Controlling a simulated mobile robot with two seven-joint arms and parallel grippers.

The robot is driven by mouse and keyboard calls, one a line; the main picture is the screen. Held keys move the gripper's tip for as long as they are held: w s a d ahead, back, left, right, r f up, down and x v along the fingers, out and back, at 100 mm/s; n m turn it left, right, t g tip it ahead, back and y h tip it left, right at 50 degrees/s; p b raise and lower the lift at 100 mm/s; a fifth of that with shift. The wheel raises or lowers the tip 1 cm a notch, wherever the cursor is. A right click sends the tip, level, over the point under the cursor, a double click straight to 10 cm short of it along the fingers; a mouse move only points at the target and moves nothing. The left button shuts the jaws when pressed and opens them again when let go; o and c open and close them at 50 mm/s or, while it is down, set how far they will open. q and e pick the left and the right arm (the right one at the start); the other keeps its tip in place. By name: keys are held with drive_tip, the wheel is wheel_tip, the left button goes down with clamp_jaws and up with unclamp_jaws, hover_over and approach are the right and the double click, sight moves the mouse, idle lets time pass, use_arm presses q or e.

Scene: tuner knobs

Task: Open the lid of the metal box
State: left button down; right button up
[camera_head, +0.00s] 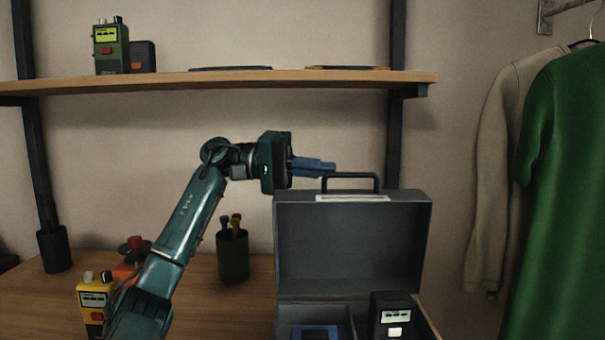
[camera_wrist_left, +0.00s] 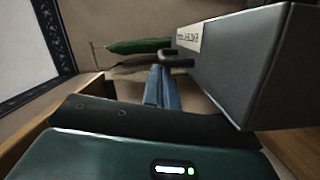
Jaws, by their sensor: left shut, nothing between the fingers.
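The grey metal box stands on the wooden table with its lid (camera_head: 350,250) raised upright; in the left wrist view the lid (camera_wrist_left: 250,60) fills the right side. A dark handle (camera_head: 350,176) and a white label show on the lid's upper edge. My left gripper (camera_head: 330,168) has its blue fingers shut and empty, at the lid's top edge beside the handle. In the left wrist view the fingers (camera_wrist_left: 161,80) point at the handle (camera_wrist_left: 178,60); whether they touch it I cannot tell. My right gripper is not in view.
In the box's lower part lie a blue device (camera_head: 315,332) and a black device (camera_head: 393,315). A pen cup (camera_head: 233,257) stands left of the box. A yellow device (camera_head: 93,303) sits at the left. A shelf (camera_head: 230,80) runs above; clothes (camera_head: 560,170) hang at right.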

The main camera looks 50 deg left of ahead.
use_arm(q)
drive_tip(key=f+b+v, duration=0.1)
drive_tip(key=v, duration=1.2)
drive_tip(key=shift+r, duration=0.5)
